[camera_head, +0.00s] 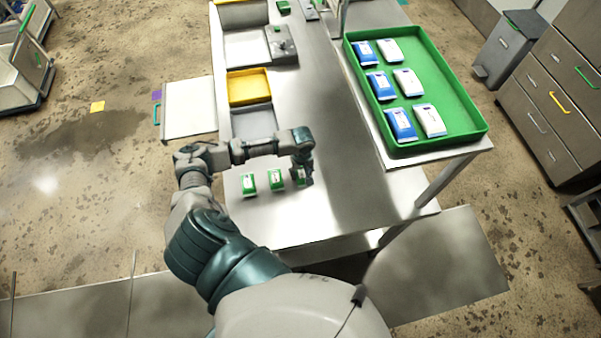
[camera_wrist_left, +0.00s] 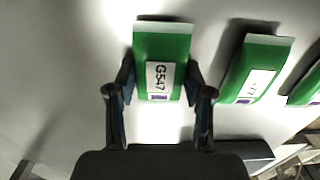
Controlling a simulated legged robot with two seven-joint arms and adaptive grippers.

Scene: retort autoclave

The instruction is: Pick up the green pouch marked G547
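The green pouch marked G547 (camera_wrist_left: 163,50) lies on the steel table in the left wrist view, its white label readable. In the head view it is the rightmost of three green pouches (camera_head: 300,178), partly hidden by my left gripper (camera_head: 303,168). In the left wrist view the left gripper's fingers (camera_wrist_left: 161,82) stand apart, one close along each side of this pouch. Contact with its edges is hard to make out. The gripper looks open around the pouch, which appears to rest on the table. My right gripper is not in view.
Two other green pouches (camera_head: 273,179) (camera_head: 249,182) lie in a row beside it. A green tray (camera_head: 455,75) with blue and white pouches stands on a raised shelf at right. A yellow bin (camera_head: 249,87) and a grey bin (camera_head: 254,122) stand behind the arm. The table's front is clear.

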